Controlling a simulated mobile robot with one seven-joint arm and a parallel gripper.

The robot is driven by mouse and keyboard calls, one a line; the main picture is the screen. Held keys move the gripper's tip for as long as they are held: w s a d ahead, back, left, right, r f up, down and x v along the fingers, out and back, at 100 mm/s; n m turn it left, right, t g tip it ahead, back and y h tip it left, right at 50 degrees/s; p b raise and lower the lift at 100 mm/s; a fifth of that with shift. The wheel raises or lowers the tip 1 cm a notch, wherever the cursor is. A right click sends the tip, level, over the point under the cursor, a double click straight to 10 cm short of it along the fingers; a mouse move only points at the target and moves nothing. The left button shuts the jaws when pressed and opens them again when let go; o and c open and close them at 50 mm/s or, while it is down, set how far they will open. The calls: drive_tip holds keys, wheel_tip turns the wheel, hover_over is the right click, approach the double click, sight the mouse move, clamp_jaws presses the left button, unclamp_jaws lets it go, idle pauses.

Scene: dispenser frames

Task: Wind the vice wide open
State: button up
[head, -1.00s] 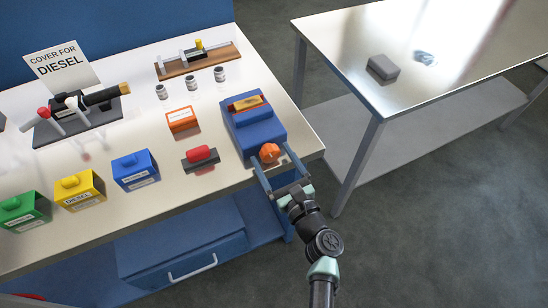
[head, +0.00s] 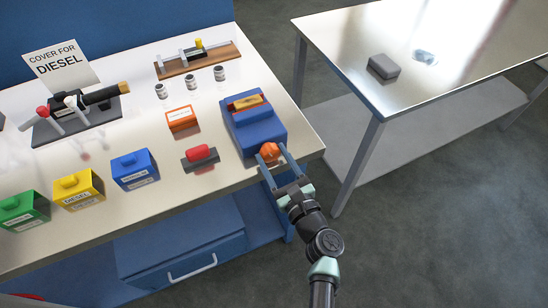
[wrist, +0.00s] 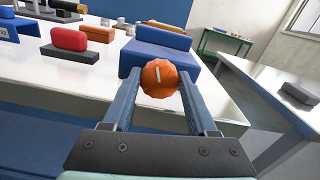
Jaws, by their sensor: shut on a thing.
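The blue vice (head: 254,124) stands at the right front corner of the workbench, with a yellowish block (head: 247,102) between its jaws. Its orange knob (head: 269,152) faces the front edge of the bench. My gripper (head: 275,158) reaches in from the front and is shut on the orange knob, one finger on each side. In the wrist view the knob (wrist: 160,77) sits between the two blue fingertips, with a pale mark on its face. The vice body (wrist: 158,50) shows behind it.
A red-topped block (head: 201,157) and an orange box (head: 182,118) stand left of the vice. Blue (head: 134,169), yellow (head: 78,189) and green (head: 22,211) boxes line the bench front. A second table (head: 430,60) stands right across a gap.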

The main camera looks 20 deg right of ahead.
drive_tip(key=n+b, duration=0.2)
drive_tip(key=shift+a+f+n, duration=0.1)
drive_tip(key=shift+f+n, duration=0.15)
drive_tip(key=shift+n, duration=0.05)
drive_tip(key=shift+r+n+b, duration=0.1)
drive_tip(key=shift+n+b, duration=1)
drive_tip(key=shift+n, duration=0.2)
drive_tip(key=o, duration=1.4)
drive_tip(key=shift+r, duration=0.15)
